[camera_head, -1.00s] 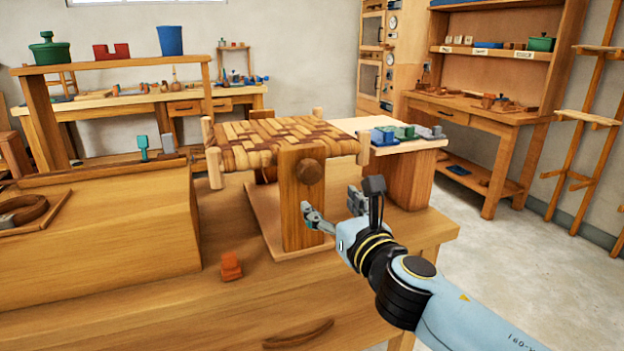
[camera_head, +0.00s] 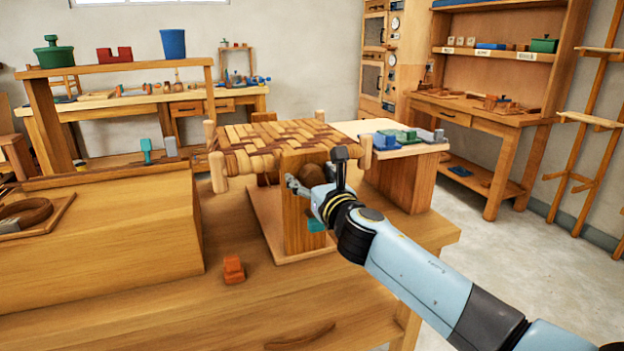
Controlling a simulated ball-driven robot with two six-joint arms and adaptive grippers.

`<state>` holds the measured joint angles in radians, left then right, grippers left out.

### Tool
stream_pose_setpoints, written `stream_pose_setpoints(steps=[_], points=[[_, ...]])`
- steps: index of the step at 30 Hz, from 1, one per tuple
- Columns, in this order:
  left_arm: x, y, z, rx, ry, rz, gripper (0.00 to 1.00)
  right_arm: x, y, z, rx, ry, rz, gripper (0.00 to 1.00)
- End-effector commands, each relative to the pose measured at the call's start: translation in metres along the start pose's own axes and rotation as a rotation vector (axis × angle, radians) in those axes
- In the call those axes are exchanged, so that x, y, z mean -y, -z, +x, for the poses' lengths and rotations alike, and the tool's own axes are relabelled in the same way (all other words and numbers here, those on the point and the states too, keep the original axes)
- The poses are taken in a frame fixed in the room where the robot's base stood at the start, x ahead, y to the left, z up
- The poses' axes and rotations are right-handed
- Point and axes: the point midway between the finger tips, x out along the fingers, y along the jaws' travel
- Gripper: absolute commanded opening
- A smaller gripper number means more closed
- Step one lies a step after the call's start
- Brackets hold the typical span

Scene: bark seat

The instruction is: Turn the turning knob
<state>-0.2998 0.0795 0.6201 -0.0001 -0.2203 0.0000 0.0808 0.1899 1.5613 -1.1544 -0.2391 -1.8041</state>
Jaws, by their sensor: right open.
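The turning knob (camera_head: 313,174) is a round brown wooden knob on the front of an upright wooden post (camera_head: 300,225). The post stands at the front of a woven bark seat (camera_head: 265,143) on the workbench. My right gripper (camera_head: 314,176) is open in front of the post, with one finger to the knob's left and the other up at its right. The gripper partly hides the knob. I cannot tell whether the fingers touch it. My left gripper is not in view.
A small orange block (camera_head: 233,270) lies on the workbench left of the seat's base. A large wooden box-like block (camera_head: 100,235) fills the left. Blue, green and grey pieces (camera_head: 408,137) lie on a board behind right. A teal piece (camera_head: 317,225) shows below my gripper.

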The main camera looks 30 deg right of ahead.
Motion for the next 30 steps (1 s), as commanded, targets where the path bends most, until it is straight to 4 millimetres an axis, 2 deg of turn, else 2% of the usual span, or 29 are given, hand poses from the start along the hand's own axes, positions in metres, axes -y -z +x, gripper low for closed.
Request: stream_pose_setpoints(steps=[4,5,17,30], points=[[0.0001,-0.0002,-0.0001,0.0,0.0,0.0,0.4,0.0,-0.0001,-0.0001,0.0,0.0,0.0,0.71],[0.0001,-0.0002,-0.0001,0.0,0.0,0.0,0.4,0.0001,-0.0001,-0.0002,0.0,0.0,0.0,0.68],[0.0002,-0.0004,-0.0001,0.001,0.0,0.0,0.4,0.0,0.0,-0.0004,0.0,0.0,0.0,0.16],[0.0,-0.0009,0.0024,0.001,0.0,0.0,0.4,-0.0002,0.0006,-0.0005,0.0,0.001,0.094,0.14]])
